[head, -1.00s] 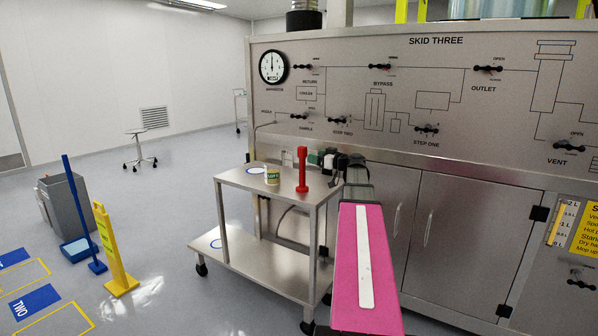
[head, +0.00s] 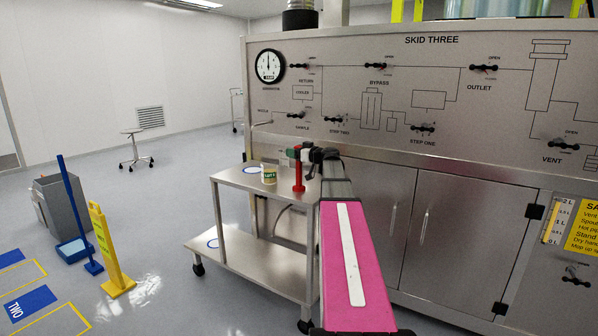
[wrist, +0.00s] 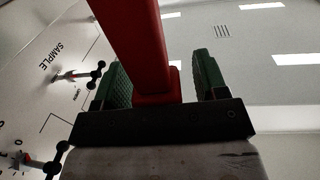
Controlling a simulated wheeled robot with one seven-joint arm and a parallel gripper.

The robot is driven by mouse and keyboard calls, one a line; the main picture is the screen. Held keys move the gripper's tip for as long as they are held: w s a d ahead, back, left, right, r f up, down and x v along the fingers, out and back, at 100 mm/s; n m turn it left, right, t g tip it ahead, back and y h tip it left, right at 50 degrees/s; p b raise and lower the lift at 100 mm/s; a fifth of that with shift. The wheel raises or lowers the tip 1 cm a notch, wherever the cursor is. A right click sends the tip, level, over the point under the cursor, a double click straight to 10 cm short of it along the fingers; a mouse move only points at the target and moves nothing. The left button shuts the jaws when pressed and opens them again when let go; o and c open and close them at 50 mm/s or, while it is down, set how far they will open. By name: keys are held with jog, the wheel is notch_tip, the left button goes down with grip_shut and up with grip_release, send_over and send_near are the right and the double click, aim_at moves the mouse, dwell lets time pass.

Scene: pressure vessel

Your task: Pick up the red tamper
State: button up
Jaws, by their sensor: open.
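The red tamper (head: 298,180) stands upright on the top shelf of the steel cart (head: 236,179). My gripper (head: 299,153) is at the tamper's upper part and hides its top in the head view. In the wrist view the red tamper (wrist: 137,45) passes between the two green finger pads of my gripper (wrist: 162,82). The jaws are open, with a visible gap between the tamper and the right pad. The gap on the left side is narrower, and I cannot tell whether that pad touches.
A small labelled cup (head: 269,174) stands just left of the tamper on the cart. The skid panel (head: 400,110) with black valve handles rises behind and to the right. A yellow floor sign (head: 108,250) and a grey bin (head: 62,210) stand on the floor at left.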

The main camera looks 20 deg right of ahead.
grip_shut()
jog(key=shift+r, duration=0.1)
